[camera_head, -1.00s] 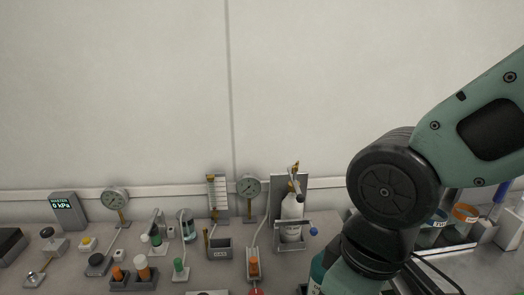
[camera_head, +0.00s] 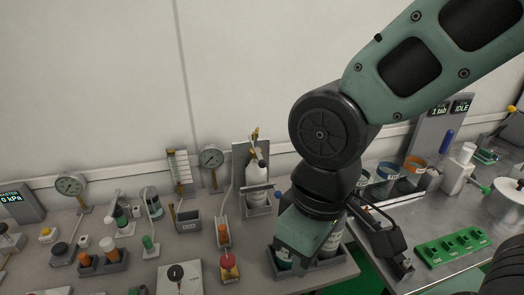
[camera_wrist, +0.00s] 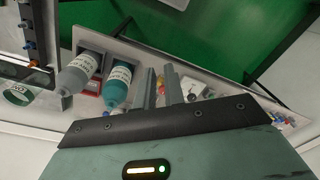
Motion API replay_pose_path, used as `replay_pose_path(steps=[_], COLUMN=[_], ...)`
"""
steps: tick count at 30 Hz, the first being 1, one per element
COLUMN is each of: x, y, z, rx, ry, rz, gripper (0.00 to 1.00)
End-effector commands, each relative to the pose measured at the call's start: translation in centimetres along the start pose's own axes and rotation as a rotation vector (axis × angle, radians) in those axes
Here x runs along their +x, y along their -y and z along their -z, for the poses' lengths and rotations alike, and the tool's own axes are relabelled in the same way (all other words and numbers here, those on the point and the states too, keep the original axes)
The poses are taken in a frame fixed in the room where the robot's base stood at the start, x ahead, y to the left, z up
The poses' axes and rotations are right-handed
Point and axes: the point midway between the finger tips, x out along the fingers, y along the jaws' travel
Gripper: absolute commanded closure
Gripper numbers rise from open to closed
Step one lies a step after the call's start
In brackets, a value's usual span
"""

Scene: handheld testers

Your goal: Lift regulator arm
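A pale gas bottle (camera_head: 256,172) stands upright in a grey stand by the back wall in the head view. A brass regulator (camera_head: 255,135) sits on its top; which part is its arm is too small to tell. My gripper is to the right of the bottle and nearer me, well apart from it, and mostly hidden by my arm in the head view. In the wrist view my gripper (camera_wrist: 162,86) shows two grey fingers with a gap between them, and nothing is visibly held. The regulator cannot be made out there.
A grey bottle (camera_wrist: 76,74) and a teal bottle (camera_wrist: 117,85) stand in a tray near my gripper. Round gauges (camera_head: 211,157), a red-topped box (camera_head: 229,266) and several small bottles crowd the bench left. A metal table (camera_head: 385,215) with a green rack (camera_head: 452,247) lies right, across a gap.

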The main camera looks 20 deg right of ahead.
Motion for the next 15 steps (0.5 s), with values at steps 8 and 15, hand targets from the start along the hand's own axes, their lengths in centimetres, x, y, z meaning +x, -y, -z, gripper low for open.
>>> replay_pose_path(steps=[8,15], x=[0.0,1.0], y=[-5.3,-15.4], z=[7.7,14.1], rx=[0.631,1.306], ry=[0.089,0.153], rz=[0.242,0.554], gripper=[1.0,1.0])
